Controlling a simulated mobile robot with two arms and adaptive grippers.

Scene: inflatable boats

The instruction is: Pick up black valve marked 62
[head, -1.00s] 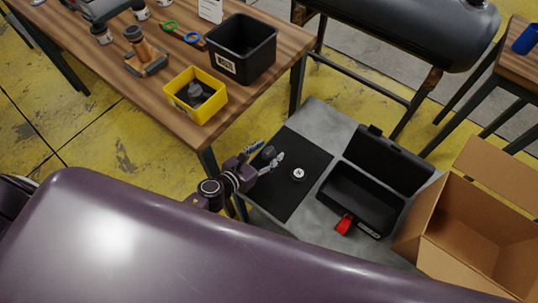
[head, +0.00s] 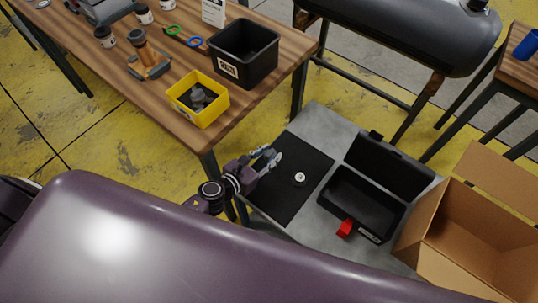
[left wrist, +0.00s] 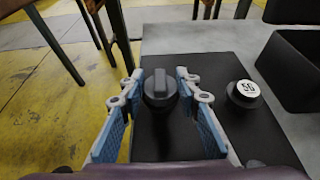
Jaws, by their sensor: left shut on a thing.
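A black valve (left wrist: 159,98) with a ridged knob stands on the black mat (left wrist: 225,140) between the fingers of my left gripper (left wrist: 160,82) in the left wrist view. My left gripper is shut on its sides. No number shows on this valve from here. In the head view, my left gripper (head: 273,155) is low over the left part of the mat, and the valve is mostly hidden between the fingers. A second black valve (left wrist: 244,95) with a white top, seemingly marked 56, stands apart to the right; it also shows in the head view (head: 299,179). My right gripper is not in view.
An open black case (head: 362,202) with a red tag (head: 344,228) lies right of the mat. A cardboard box (head: 470,235) stands further right. A wooden table (head: 130,80) at upper left holds a yellow bin (head: 205,112) and a black bin (head: 262,68).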

